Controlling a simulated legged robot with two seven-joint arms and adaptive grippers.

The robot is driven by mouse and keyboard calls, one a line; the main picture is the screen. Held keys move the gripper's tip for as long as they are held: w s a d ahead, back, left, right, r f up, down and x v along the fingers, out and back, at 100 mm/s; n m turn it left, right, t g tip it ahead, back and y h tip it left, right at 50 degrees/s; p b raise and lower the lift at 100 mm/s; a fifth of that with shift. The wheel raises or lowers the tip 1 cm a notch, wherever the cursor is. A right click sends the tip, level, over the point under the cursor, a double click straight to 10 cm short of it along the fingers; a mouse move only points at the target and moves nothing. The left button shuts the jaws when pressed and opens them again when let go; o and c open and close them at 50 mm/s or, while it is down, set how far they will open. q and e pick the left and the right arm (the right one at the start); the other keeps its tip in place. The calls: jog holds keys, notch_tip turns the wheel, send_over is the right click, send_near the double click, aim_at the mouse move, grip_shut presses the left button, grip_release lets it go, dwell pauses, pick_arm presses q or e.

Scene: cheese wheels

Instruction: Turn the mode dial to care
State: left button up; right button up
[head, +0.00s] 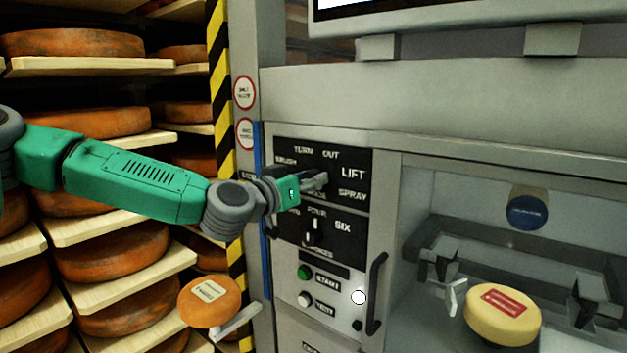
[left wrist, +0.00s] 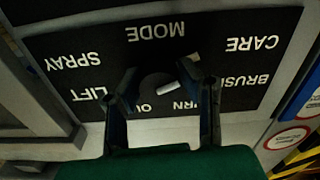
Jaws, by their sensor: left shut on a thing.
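The black mode panel (head: 345,153) carries the words TURN, OUT, LIFT, SPRAY and BRUSH in the head view. My left gripper (head: 316,183) reaches it from the left and covers the mode dial there. In the left wrist view the panel is upside down, with MODE at the top and the CARE label (left wrist: 253,43) at the upper right. The dark round mode dial (left wrist: 157,82) sits between the two fingers of my left gripper (left wrist: 163,84), which are shut on it. A short white bar shows on the dial; I cannot tell which label it points to. My right gripper is not in view.
A second dial (head: 313,230) sits just below, near FOUR and SIX. Below are a green START button (head: 305,272), a pale button (head: 305,299) and a dark handle (head: 376,293). Cheese shelves stand left, a pale cheese wheel (head: 503,315) in the right bay.

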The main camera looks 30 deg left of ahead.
pick_arm(q)
jog(key=shift+a+f, duration=0.25)
jog(key=shift+a, duration=0.25)
jog(key=shift+s+d+r, duration=0.2)
jog(key=shift+d, duration=0.55)
jog(key=shift+a+f+n, duration=0.1)
jog(key=shift+a+n, duration=0.35)
jog(key=shift+n, duration=0.15)
jog(key=shift+d, duration=0.25)
jog(key=o, duration=1)
jog(key=shift+o, duration=0.6)
jog(key=shift+s+a+r, duration=0.15)
jog(key=shift+s+r, duration=0.05)
jog(key=shift+s, duration=0.05)
jog(key=shift+a+f, duration=0.1)
jog(key=shift+a, duration=0.15)
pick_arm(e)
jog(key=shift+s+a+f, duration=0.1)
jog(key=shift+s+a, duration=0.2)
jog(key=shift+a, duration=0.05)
